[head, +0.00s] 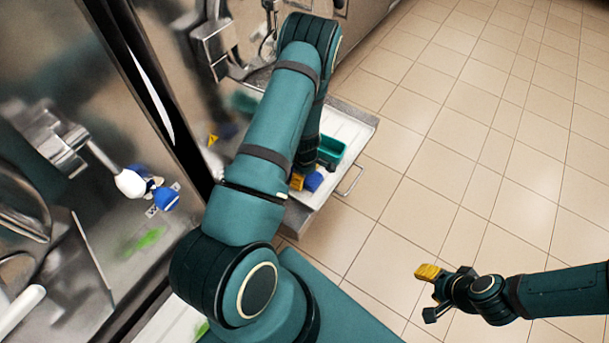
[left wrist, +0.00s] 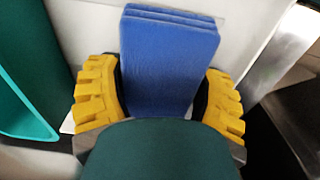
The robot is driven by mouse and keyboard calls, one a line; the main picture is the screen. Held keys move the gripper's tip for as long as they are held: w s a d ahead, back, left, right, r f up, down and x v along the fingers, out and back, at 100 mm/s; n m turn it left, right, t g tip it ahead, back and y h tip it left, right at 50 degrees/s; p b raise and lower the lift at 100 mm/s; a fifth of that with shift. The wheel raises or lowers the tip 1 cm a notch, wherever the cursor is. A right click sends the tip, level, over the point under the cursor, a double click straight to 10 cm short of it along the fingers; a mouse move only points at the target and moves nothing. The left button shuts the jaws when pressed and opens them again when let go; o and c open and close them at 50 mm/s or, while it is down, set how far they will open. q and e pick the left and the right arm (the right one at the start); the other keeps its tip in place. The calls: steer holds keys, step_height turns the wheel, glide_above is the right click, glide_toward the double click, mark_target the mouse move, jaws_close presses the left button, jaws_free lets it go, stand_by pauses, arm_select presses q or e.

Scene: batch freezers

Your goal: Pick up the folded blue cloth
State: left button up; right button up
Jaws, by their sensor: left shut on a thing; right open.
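The folded blue cloth (left wrist: 165,55) is a flat, layered rectangle in the left wrist view, with its near end hidden behind my gripper. My left gripper (left wrist: 160,95) has one yellow finger on each side of the cloth and is shut on it. In the head view a bit of the cloth (head: 314,181) shows beside a yellow finger of my left gripper (head: 304,181), low over the white tray. I cannot tell whether the cloth touches the tray. My right gripper (head: 431,291) is open and empty, over the floor at the lower right.
A teal container (head: 330,150) stands on the white tray (head: 347,127), close to the cloth; it also shows at the left wrist view's left edge (left wrist: 20,95). A metal handle (head: 351,182) juts from the tray's front. Steel machines (head: 100,120) stand at left. The tiled floor (head: 480,130) is clear.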

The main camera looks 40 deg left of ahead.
mark_target(308, 176)
arm_select(q)
step_height(308, 176, up, 6)
steer(key=shift+d+r+p, duration=0.1)
steer(key=shift+r+p, duration=0.15)
steer(key=shift+p, duration=0.8)
steer(key=shift+d+r, duration=0.2)
steer(key=shift+d, duration=0.35)
steer(key=w+d+p, duration=0.2)
steer(key=d, duration=1.6)
steer(key=shift+d, duration=0.2)
steer(key=shift+w+f, duration=0.1)
steer(key=shift+f, duration=0.05)
steer(key=o, duration=0.6)
steer(key=c, duration=0.7)
